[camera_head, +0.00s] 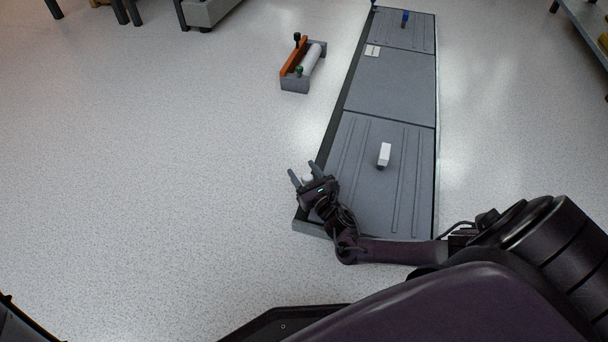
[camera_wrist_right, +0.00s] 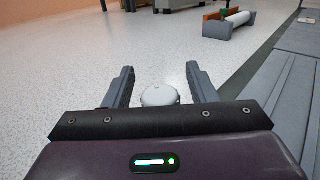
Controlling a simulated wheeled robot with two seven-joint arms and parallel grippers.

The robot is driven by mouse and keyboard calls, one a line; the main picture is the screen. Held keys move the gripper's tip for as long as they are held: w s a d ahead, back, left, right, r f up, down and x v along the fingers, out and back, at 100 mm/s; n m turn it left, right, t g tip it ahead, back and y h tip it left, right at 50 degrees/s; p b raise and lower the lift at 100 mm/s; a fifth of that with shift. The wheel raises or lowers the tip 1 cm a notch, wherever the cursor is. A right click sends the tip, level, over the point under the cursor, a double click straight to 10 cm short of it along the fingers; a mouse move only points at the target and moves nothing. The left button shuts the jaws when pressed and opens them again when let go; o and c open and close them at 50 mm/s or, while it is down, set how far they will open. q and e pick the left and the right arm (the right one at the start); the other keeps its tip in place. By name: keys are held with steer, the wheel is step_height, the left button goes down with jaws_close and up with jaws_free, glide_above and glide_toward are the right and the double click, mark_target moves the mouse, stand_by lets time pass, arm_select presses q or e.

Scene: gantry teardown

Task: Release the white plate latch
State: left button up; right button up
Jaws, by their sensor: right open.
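A round white knob (camera_wrist_right: 160,95) shows between the fingertips of my right gripper (camera_wrist_right: 158,85) in the right wrist view. In the head view the knob (camera_head: 307,178) is mostly hidden by my right gripper (camera_head: 304,172), at the left edge of the near grey plate (camera_head: 350,190). The gripper is open, with one finger on each side of the knob; I cannot tell whether they touch it. A white block-shaped handle (camera_head: 384,154) stands on the near plate, right of the gripper. My left gripper is not in view.
The long grey platform continues with a middle plate (camera_head: 395,85) and a far plate bearing a blue handle (camera_head: 405,18). A grey tray (camera_head: 295,85) with an orange bar and white roller stands on the floor left of it. The left floor is clear. Shelving (camera_head: 585,25) stands far right.

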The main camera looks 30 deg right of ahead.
steer(key=c, duration=1)
steer(key=shift+r+n+y, duration=0.1)
steer(key=shift+n+y, duration=0.2)
steer(key=shift+y, duration=0.1)
steer(key=shift+a+n+g+y, duration=0.25)
steer(key=shift+n+g+y, duration=0.15)
steer(key=shift+n+y, duration=1.25)
steer(key=shift+a+n+g+y, duration=0.3)
steer(key=shift+n+y, duration=0.65)
steer(key=shift+y, duration=1.4)
